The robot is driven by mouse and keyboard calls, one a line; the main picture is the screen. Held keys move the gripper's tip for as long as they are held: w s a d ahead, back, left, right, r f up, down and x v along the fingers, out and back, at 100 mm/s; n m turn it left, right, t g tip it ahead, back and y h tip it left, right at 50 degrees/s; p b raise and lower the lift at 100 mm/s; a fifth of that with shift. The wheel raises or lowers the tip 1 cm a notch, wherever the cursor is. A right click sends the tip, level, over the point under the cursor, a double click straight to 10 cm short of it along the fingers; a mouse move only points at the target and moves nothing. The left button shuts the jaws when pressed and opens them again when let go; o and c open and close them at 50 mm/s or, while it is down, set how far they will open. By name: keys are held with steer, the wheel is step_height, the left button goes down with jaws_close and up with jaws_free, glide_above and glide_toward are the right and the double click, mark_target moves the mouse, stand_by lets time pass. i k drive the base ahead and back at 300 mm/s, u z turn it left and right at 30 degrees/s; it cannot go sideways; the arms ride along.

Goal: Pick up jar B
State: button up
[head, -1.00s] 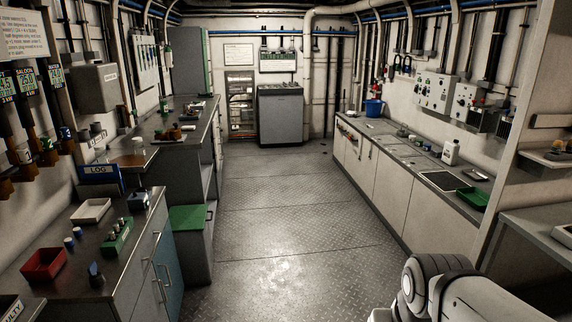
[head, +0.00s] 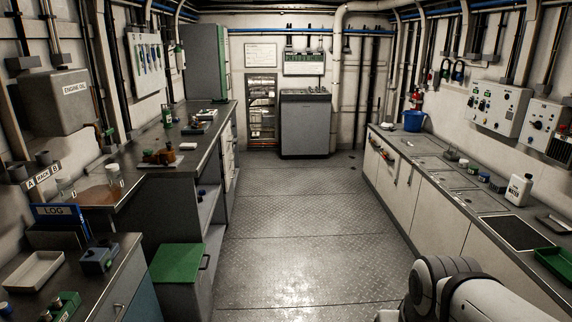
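I cannot make out a jar marked B. A sign reading "A RACK B" (head: 42,176) is on the left wall, with small dark grey cups (head: 43,158) just above it. A clear glass jar (head: 66,188) stands below the sign, and a second small glass jar (head: 114,175) stands to its right on the left counter. Neither jar's label can be read. My gripper is out of view; only part of my arm shows at the lower right.
The left counter carries a blue LOG binder (head: 58,214), a white tray (head: 33,271) and a brown bottle cluster (head: 163,156). A green-topped box (head: 180,262) juts into the aisle. The floor (head: 290,230) ahead is clear. A white jug (head: 518,190) stands on the right counter.

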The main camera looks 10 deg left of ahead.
mark_target(116, 181)
steer(key=u, duration=0.4)
steer(key=i, duration=1.6)
steer(key=u, duration=1.25)
steer(key=i, duration=1.4)
steer(key=u, duration=0.55)
